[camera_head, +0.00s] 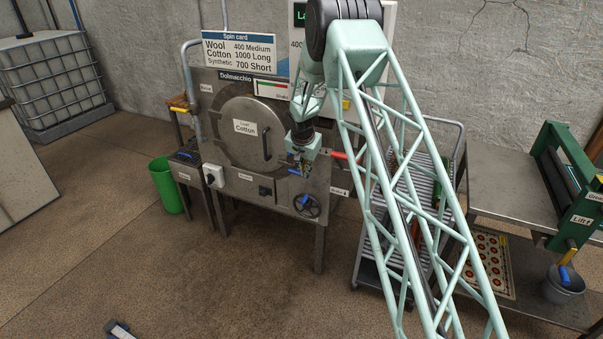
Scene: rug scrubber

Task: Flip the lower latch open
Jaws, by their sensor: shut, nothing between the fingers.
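The machine has a round steel door (251,135) with a "Cotton" label and a dark vertical handle. My gripper (301,168) hangs in front of the machine, just right of the door's lower right edge, fingers pointing down. It is shut and holds nothing. A small blue piece (294,172) shows beside the fingertips; it may be the lower latch, but I cannot tell whether they touch. A red lever (339,155) sticks out right of my gripper. A yellow piece (346,104) shows higher up, partly behind my arm. The latch's position is too small to read.
A black handwheel (307,205) sits below my gripper. A white box (213,176) is on the machine's lower left front. A rack trolley (378,230) stands right of the machine, partly behind my arm. A green bin (166,185) stands left. The floor in front is mostly clear.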

